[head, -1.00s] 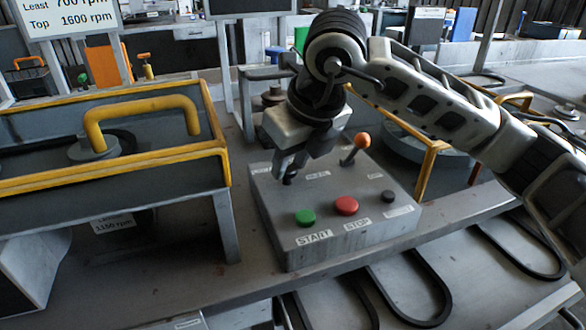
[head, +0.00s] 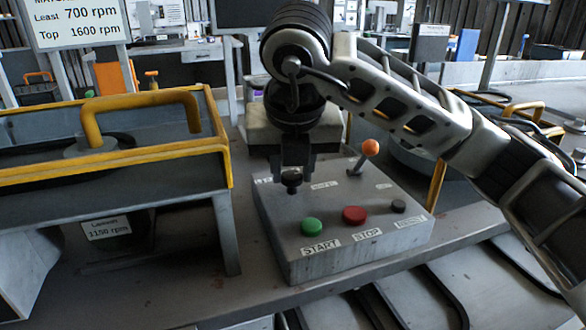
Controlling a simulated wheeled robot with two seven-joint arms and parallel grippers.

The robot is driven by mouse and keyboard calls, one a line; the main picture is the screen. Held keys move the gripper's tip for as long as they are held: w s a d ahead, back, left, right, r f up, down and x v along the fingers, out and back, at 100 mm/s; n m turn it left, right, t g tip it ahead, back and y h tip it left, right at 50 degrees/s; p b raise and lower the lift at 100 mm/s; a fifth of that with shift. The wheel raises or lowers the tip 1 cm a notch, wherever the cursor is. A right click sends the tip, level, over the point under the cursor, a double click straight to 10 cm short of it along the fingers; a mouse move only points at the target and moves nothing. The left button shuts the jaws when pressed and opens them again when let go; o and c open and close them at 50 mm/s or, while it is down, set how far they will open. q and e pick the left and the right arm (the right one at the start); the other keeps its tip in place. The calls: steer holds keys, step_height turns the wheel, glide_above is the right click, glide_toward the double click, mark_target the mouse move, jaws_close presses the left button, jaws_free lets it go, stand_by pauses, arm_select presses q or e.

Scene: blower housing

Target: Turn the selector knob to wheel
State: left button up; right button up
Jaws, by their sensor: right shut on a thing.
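The selector knob (head: 291,183) is a small dark knob on the back left of the grey control box (head: 350,262). My right gripper (head: 291,172) comes down over it from above and is shut on it. The fingers cover most of the knob, so I cannot tell which way it points. My left gripper is not in view.
The box also bears a green START button (head: 312,227), a red STOP button (head: 354,215), a small dark button (head: 398,206) and an orange-tipped lever (head: 370,148). A yellow-edged guard with a handle (head: 140,103) stands at left. A sign (head: 76,25) reads 700 and 1600 rpm.

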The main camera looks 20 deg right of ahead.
stand_by(0.3)
steer(key=o, duration=1)
steer(key=p+v, duration=0.2)
steer(key=v, duration=1.4)
steer(key=shift+s+p, duration=0.15)
steer(key=shift+p, duration=0.2)
steer(key=shift+f, duration=0.1)
